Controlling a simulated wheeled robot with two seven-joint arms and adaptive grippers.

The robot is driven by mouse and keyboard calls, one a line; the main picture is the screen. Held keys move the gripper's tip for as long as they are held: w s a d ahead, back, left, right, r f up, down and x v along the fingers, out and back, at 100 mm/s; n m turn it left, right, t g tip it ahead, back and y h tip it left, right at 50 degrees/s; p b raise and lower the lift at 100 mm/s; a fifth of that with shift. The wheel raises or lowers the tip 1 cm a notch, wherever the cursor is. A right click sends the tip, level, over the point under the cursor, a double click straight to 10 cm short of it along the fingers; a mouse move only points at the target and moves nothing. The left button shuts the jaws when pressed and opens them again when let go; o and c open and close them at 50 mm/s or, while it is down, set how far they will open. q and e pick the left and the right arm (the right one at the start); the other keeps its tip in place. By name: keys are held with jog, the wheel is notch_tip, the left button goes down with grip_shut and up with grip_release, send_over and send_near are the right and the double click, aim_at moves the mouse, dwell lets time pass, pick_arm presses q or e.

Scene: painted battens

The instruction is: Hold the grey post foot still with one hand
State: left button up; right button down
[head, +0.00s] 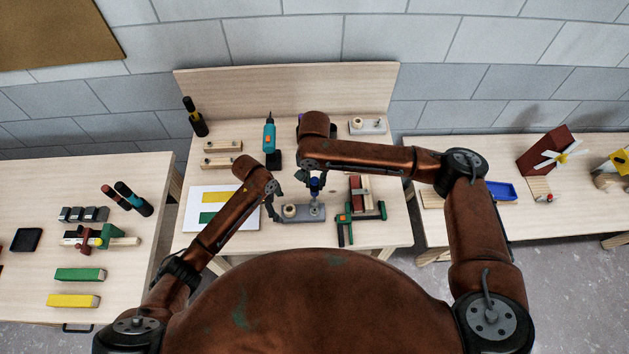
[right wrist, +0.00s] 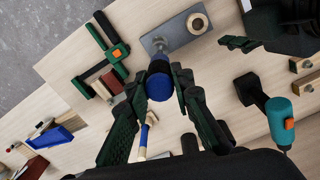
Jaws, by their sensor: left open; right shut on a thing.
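The grey post foot (head: 302,215) lies at the front middle of the bench. It is a flat plate with a pale wooden ring (head: 290,211) toward its left end and a round metal part toward its right. It also shows in the right wrist view (right wrist: 180,30). My right gripper (head: 315,183) is shut on a blue-handled tool (right wrist: 160,82), whose metal shaft points down at the foot's metal part; contact is unclear. My left gripper (head: 274,203) is open and empty beside the foot's left end. In the right wrist view (right wrist: 240,43) its fingers look apart from the plate.
A green and black clamp (head: 345,222) and red and pale blocks (head: 359,192) lie right of the foot. A white sheet with yellow and green strips (head: 196,211) lies left. Side tables flank the bench.

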pick_arm(q)
jog(key=shift+x, duration=2.45)
jog(key=shift+r, duration=0.1)
jog(key=shift+c, duration=0.4)
jog(key=c, duration=1)
